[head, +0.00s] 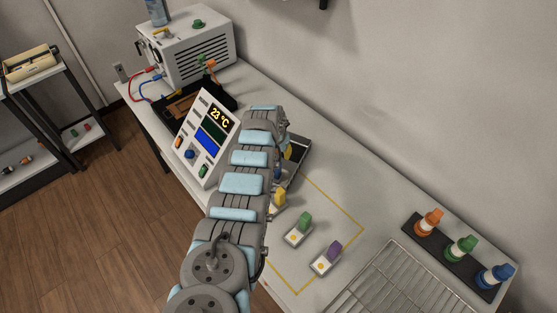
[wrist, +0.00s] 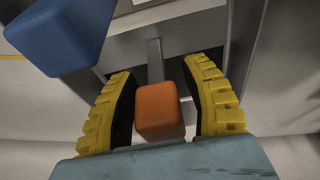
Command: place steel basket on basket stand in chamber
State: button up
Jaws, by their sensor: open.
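My gripper (wrist: 160,68) has yellow ribbed fingers spread apart in the wrist view. An orange block (wrist: 158,110) sits between them, with gaps at both sides. A grey bar (wrist: 155,60) runs up behind the block toward a grey box-like structure (wrist: 180,18). In the head view my arm hides most of the gripper and what is under it; part of a grey open-topped box (head: 296,160) shows beside it. A wire grid (head: 390,285) lies at the lower right, cut off by the frame edge. I cannot tell which item is the steel basket, its stand or the chamber.
A blue block (wrist: 62,35) is close in the wrist view. A panel reading 23 °C (head: 207,138) stands left of my arm. A white machine (head: 185,50) stands behind.

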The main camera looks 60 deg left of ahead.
dwell(0.3)
grip_shut()
jog(key=shift+r, duration=0.1)
